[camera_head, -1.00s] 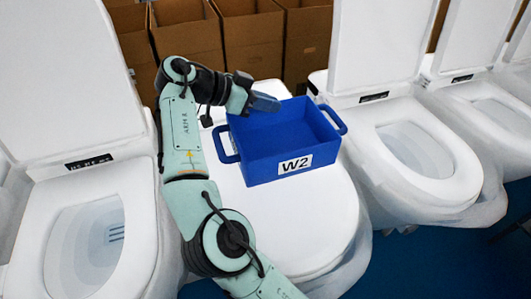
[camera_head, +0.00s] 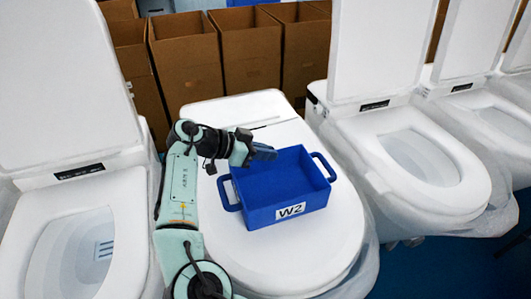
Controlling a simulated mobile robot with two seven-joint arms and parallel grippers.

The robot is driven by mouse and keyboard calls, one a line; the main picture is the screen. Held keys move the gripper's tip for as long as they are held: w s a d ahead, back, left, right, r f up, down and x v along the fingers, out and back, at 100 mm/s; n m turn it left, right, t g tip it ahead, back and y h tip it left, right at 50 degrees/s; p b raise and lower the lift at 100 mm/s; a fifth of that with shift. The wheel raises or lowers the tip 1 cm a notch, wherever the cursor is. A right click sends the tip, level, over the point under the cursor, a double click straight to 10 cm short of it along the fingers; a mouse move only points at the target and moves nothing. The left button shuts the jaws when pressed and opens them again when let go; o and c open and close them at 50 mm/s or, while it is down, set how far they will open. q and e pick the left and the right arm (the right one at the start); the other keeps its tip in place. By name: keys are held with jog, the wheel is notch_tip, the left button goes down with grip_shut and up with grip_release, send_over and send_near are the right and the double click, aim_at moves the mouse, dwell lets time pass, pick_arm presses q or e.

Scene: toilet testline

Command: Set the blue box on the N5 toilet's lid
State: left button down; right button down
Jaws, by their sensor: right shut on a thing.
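The blue box (camera_head: 284,194) is an open tray with two side handles and a white "W2" label. It is over the middle of the closed white lid (camera_head: 320,250) of the centre toilet, turned slightly; whether its base touches the lid cannot be told. My right gripper (camera_head: 262,152) is shut on the box's far left rim. My left gripper is not in view. No N5 mark can be read on the centre toilet.
Toilets with raised lids stand on the left (camera_head: 75,235) and right (camera_head: 405,155), close to the centre one. Another open toilet (camera_head: 500,120) is at the far right. Open cardboard boxes (camera_head: 250,52) line the back. Blue floor (camera_head: 450,260) shows at the lower right.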

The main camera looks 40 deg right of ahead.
jog(key=c, duration=1.2)
grip_release()
